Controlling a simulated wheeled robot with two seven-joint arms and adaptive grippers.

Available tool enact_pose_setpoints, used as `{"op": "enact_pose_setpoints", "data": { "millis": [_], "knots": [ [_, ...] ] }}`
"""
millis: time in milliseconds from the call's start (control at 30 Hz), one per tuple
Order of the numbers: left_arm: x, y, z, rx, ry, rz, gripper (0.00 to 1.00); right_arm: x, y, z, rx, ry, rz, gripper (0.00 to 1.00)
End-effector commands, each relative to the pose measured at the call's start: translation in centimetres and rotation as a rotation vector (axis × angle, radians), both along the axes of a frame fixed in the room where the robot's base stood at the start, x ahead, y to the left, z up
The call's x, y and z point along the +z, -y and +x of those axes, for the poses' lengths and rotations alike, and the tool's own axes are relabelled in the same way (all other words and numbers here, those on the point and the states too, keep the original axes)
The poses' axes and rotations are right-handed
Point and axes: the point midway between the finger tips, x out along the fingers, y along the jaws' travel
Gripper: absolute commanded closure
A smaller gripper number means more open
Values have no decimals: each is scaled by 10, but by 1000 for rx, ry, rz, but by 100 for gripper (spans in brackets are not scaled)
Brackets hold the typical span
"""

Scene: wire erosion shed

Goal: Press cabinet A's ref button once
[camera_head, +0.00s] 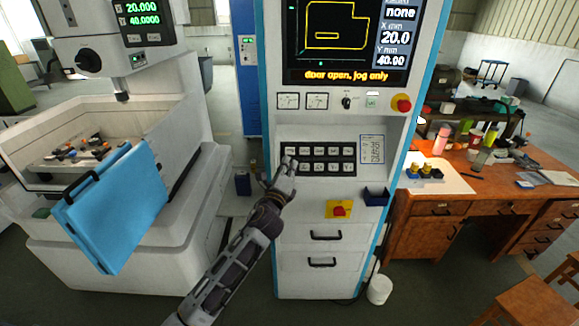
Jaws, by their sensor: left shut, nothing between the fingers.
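The control cabinet (267,150) stands upright in the middle, white with blue edges. I cannot make out a letter A on it. Its black button panel (320,160) holds two rows of small pale buttons whose labels are too small to read, so I cannot tell which is the ref button. My left gripper (288,163) is shut and empty, with its fingertips at the left end of the panel. It hides part of that end, and I cannot tell whether it touches. My right gripper is not in view.
Red knobs sit at the upper right (401,103) and below the panel (339,211). A machine with a blue door (115,210) stands left; a wooden desk (440,200) stands right.

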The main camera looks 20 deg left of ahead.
Motion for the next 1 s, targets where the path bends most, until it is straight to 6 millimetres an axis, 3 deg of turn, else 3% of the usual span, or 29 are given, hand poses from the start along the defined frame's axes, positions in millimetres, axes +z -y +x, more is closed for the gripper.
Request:
{"op": "enact_pose_setpoints", "data": {
  "millis": [500,1000],
  "knots": [
    [-3,-8,0,95,-21,399,100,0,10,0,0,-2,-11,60],
    [-3,-8,0,103,-23,454,100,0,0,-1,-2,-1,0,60]
  ]
}}
